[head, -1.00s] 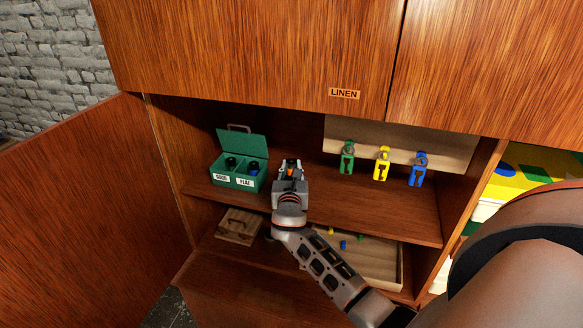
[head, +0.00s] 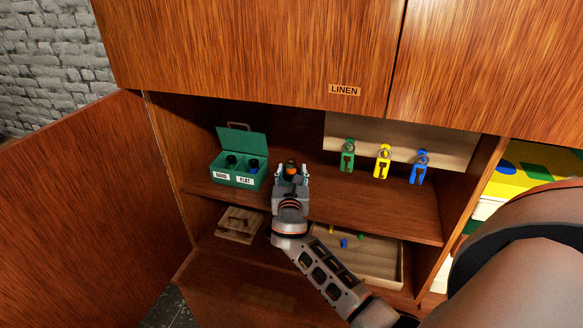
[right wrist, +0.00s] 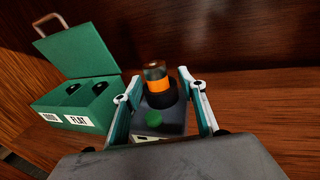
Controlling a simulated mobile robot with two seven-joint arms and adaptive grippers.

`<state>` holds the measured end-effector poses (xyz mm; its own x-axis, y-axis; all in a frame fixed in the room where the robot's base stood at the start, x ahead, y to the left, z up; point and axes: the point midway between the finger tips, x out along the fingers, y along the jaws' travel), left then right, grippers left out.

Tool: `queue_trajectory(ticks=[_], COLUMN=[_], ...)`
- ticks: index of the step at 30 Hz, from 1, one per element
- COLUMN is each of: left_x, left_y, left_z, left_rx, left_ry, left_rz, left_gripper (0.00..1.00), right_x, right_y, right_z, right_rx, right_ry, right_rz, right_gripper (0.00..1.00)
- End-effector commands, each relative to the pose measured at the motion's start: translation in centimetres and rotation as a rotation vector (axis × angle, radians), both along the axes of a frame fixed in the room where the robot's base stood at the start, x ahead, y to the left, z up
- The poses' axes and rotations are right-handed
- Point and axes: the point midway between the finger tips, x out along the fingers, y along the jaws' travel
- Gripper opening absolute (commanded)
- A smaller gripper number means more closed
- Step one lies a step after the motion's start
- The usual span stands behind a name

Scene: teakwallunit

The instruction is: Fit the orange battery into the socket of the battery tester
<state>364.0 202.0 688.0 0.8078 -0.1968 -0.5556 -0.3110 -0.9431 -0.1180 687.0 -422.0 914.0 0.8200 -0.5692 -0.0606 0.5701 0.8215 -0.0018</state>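The orange battery (right wrist: 158,84) has an orange band, a dark lower part and a coppery top. It stands upright in the round black socket of the battery tester (right wrist: 172,122), a dark grey block with a green round spot on its front part. The battery also shows in the head view (head: 291,168); there my gripper mostly hides the tester. My right gripper (right wrist: 160,76) is open, with one finger on each side of the battery and tester and gaps between. It also shows in the head view (head: 291,172). My left gripper is not in view.
A green open box (right wrist: 90,107) labelled GOOD and FLAT, with dark round items inside, stands just left on the same shelf. Green, yellow (head: 382,163) and blue padlock-like pieces hang at the right. A wooden tray (head: 385,262) lies below. The shelf (head: 390,208) right of my gripper is clear.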

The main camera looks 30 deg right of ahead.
Motion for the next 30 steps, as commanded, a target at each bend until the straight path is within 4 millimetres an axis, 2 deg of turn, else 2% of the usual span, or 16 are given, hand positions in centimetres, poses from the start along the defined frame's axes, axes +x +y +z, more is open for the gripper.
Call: queue_trajectory(ticks=[6, 13, 19, 30], left_x=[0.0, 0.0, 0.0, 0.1], left_y=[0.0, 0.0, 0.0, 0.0], left_z=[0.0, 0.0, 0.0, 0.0], left_rx=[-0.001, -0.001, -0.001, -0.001], left_ry=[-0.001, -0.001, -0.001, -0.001], left_rz=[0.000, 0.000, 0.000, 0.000], left_gripper=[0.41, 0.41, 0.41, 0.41], right_x=[-3.7, -6.8, -7.9, -7.9], right_y=[2.8, 5.0, 5.8, 5.9], right_z=[0.5, 0.9, 1.1, 1.1], right_rx=[0.000, -0.001, -0.002, -0.002], right_ry=[-0.005, -0.007, -0.008, -0.010], right_rz=[0.003, 0.004, 0.004, 0.004], right_gripper=[0.40, 0.40, 0.40, 0.40])
